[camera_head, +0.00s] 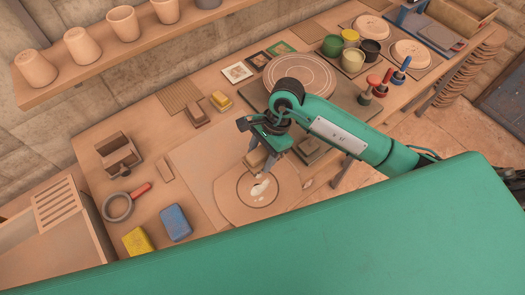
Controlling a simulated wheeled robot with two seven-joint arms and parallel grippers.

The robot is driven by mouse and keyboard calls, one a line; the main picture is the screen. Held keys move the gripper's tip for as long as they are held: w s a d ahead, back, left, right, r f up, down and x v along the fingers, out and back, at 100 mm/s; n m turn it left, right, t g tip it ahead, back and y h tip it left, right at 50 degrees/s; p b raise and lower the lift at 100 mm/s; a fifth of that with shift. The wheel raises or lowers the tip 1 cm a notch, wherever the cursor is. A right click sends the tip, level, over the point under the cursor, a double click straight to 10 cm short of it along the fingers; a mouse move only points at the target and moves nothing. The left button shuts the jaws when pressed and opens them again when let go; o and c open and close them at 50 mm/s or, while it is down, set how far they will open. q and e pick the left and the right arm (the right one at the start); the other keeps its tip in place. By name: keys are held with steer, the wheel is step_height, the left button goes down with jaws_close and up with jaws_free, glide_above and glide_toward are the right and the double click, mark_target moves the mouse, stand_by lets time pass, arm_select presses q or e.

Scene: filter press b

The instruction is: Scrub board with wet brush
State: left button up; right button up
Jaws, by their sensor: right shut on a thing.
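My right gripper (263,152) reaches in from the right and points down over the work area. It is shut on a small tan block-like brush (256,160), partly hidden by the fingers. The brush is over the upper part of a pale, rounded board (232,195); I cannot tell whether it touches the surface. The board has a dark ring drawn on it and whitish blotches (259,189) inside the ring. I cannot tell whether the brush is wet. My left gripper is not in view.
A yellow sponge (137,242) and a blue one (175,223) lie left of the board. A magnifier-like ring (118,207) and wooden box (118,153) are farther left. Paint pots (353,60) and red-handled tools (374,83) stand right.

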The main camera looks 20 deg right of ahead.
steer(key=shift+d+f+m, duration=0.1)
steer(key=shift+d+m, duration=0.05)
steer(key=shift+m, duration=0.15)
step_height(320, 180, down, 5)
steer(key=shift+w+r+b, duration=0.1)
steer(key=shift+b, duration=1)
